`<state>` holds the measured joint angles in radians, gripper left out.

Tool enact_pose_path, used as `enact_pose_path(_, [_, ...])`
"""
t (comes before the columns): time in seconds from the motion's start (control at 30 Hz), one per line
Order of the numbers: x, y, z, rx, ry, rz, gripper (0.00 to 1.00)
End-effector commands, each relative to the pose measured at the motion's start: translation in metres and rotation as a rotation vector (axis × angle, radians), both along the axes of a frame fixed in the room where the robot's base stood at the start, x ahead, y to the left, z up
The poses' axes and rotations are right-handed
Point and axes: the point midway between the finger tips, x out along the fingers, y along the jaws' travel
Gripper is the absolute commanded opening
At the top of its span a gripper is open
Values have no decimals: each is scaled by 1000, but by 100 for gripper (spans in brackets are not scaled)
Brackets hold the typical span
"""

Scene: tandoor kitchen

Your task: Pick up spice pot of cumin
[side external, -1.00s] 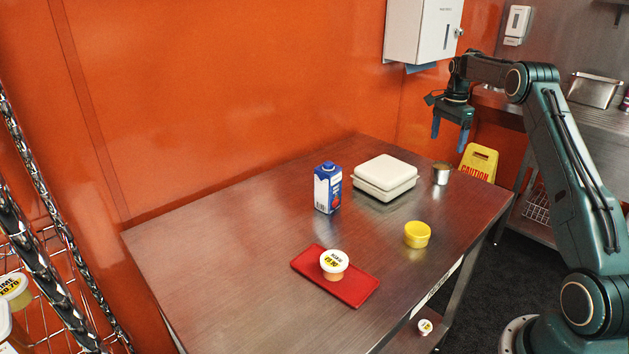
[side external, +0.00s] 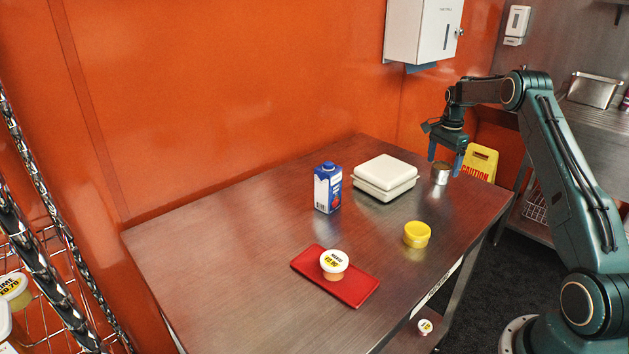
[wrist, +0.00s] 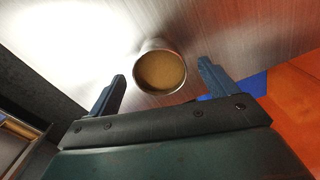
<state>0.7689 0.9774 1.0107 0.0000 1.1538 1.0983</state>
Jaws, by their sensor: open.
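The spice pot of cumin (side external: 440,175) is a small steel cup with brown powder in it. It stands upright at the table's far right end, beside the white box. In the wrist view the pot (wrist: 161,71) shows from above, just beyond and between my fingertips. My gripper (side external: 446,161) is open and empty, low over the pot, with its blue fingers pointing down. The fingers also show in the wrist view (wrist: 160,82), one to each side of the pot. Whether they reach below its rim I cannot tell.
A white lidded box (side external: 385,178) stands left of the pot, with a blue carton (side external: 327,188) farther left. A yellow tub (side external: 417,235) and a red tray (side external: 356,290) bearing a labelled cup (side external: 334,264) are nearer the camera. The table's left part is clear.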

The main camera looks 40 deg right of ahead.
Motion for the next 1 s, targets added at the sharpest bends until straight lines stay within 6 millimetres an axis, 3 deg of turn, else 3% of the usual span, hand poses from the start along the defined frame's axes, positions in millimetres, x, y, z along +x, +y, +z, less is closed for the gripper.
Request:
enact_pose_path(0.23, [-1,0,-23,2,2,0,85])
enact_pose_path(0.77, [-1,0,-24,0,0,0,85])
enact_pose_path(1.0, [-1,0,-24,0,0,-1,40])
